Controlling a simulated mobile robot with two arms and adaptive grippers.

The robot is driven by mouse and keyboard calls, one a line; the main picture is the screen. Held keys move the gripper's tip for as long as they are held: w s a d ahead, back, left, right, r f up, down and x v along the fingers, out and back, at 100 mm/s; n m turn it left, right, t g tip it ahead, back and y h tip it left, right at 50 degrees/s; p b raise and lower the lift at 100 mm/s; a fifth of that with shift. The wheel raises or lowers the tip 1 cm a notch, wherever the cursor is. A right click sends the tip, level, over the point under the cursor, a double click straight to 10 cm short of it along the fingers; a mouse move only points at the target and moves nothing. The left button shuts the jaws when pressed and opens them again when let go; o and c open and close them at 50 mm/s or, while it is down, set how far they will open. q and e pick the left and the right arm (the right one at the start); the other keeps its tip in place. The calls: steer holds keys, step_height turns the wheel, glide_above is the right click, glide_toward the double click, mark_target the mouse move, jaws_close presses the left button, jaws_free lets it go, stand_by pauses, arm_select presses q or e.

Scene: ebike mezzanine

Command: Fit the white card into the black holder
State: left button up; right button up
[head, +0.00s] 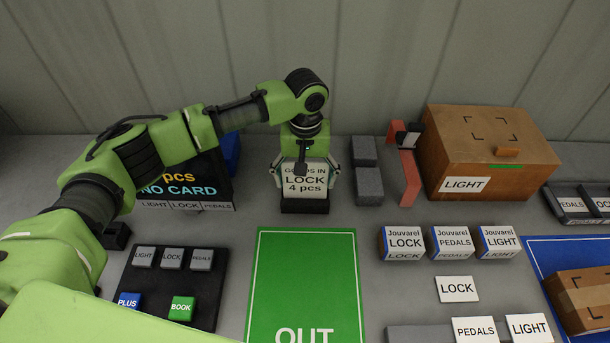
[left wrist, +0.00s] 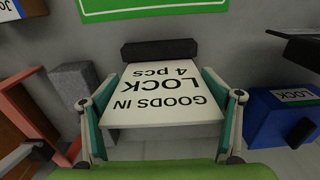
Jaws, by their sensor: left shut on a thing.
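The white card (head: 303,187), printed "GOODS IN LOCK 4 pcs", stands at the back of the table. My left gripper (head: 305,170) is shut on it from above, with a finger at each side edge. The black holder (head: 304,206) is a low block directly below the card. The card's lower edge meets the holder's top; I cannot tell whether it sits in the slot. In the left wrist view the card (left wrist: 165,98) lies between the fingers (left wrist: 162,104), with the holder (left wrist: 160,49) at its printed bottom edge. My right gripper is not in view.
Two grey blocks (head: 368,183) and a red stand (head: 409,175) are right of the holder, before a cardboard box (head: 480,150). A dark display (head: 180,190) is at left. A green OUT mat (head: 305,275) lies in front. A button panel (head: 160,285) is front left.

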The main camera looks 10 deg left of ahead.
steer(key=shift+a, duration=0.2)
arm_select(q)
steer(key=shift+f, duration=0.1)
steer(key=o, duration=1.1)
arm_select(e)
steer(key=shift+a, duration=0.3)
arm_select(q)
step_height(320, 180, up, 12)
steer(key=b, duration=0.3)
steer(key=shift+f, duration=0.25)
steer(key=shift+r, duration=0.4)
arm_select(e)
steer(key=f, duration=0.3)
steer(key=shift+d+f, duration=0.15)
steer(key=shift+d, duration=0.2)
arm_select(q)
steer(key=shift+f, duration=0.1)
